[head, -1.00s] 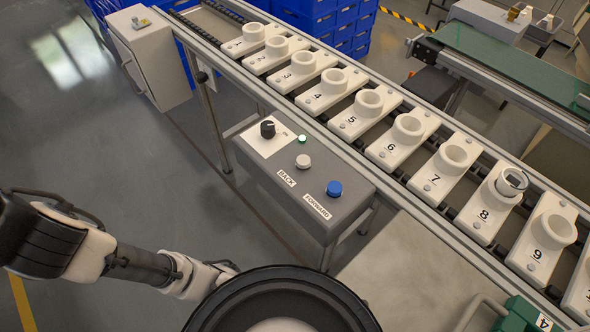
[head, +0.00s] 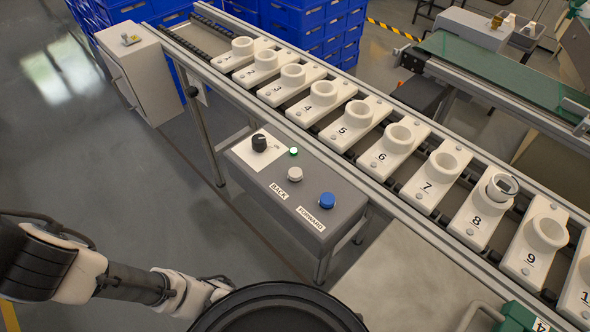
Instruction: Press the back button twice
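The control box (head: 250,184) stands in front of the conveyor at picture centre. The white back button (head: 295,174) is on its top, with the label BACK (head: 279,191) beside it. The blue forward button (head: 327,200) is to its right, with the label FORWARD (head: 311,218). A black knob (head: 259,143) and a lit green lamp (head: 293,151) are at the box's far left end. My arm reaches in from the lower left, apart from the box. My gripper is not visible, so its state is hidden.
Numbered white sockets (head: 352,121) sit in a row on the conveyor behind the box. Socket 8 (head: 478,214) holds a clear and dark item (head: 503,186). A grey cabinet (head: 141,72) stands at left. Blue crates (head: 309,30) are stacked behind. Open floor lies left of the box.

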